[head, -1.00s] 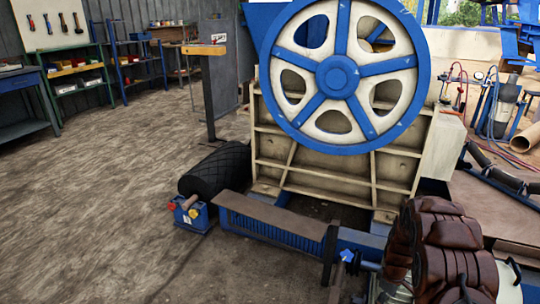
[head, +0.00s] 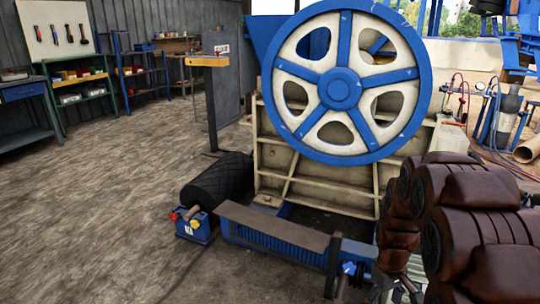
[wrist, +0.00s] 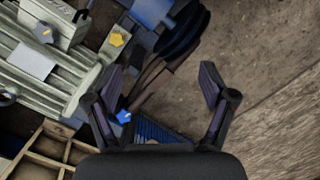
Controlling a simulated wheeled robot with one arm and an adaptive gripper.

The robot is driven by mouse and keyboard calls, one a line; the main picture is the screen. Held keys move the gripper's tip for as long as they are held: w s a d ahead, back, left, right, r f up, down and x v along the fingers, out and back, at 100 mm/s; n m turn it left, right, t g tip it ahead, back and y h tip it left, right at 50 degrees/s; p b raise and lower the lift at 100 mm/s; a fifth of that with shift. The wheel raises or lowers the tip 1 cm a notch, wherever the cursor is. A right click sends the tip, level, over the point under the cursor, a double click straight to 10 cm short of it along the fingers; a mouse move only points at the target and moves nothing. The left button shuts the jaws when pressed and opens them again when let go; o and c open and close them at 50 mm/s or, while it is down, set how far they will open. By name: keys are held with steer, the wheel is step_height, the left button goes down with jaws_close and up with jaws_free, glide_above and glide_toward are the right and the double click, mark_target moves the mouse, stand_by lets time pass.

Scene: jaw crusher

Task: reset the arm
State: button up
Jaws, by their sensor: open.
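My gripper (wrist: 162,92) shows in the wrist view with its two dark fingers spread wide apart and nothing between them. Below it in that view are a grey ribbed machine (wrist: 50,65), a yellow star knob (wrist: 119,39), a blue star knob (wrist: 123,116) and dark cables (wrist: 170,60). In the head view my brown-covered arm fills the lower right and hides what lies behind it. The jaw crusher's large blue and cream flywheel (head: 341,88) stands in the middle.
A black roller (head: 219,181) and a blue box with red and yellow knobs (head: 194,225) stand left of the crusher's base. A yellow-topped post (head: 209,62) stands behind them. Shelves (head: 80,88) and a bench (head: 25,118) line the far left. The floor at left is clear.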

steer(key=s+a+r+m, duration=0.1)
steer(key=s+a+r, duration=0.3)
steer(key=s, duration=0.5)
steer(key=s+a+r+m+g, duration=0.1)
steer(key=s+a+r+m, duration=0.2)
steer(key=s, duration=0.5)
steer(key=s+a+r, duration=0.4)
steer(key=s+r, duration=0.1)
steer(key=s, duration=0.4)
steer(key=s+p+v, duration=0.2)
steer(key=p+v, duration=1)
steer(key=s+r+p+v, duration=0.1)
steer(key=s+p+v, duration=0.2)
steer(key=p+v, duration=0.9)
steer(key=shift+s+d+r+t, duration=0.4)
steer(key=shift+s+d+r, duration=0.05)
steer(key=shift+r, duration=0.3)
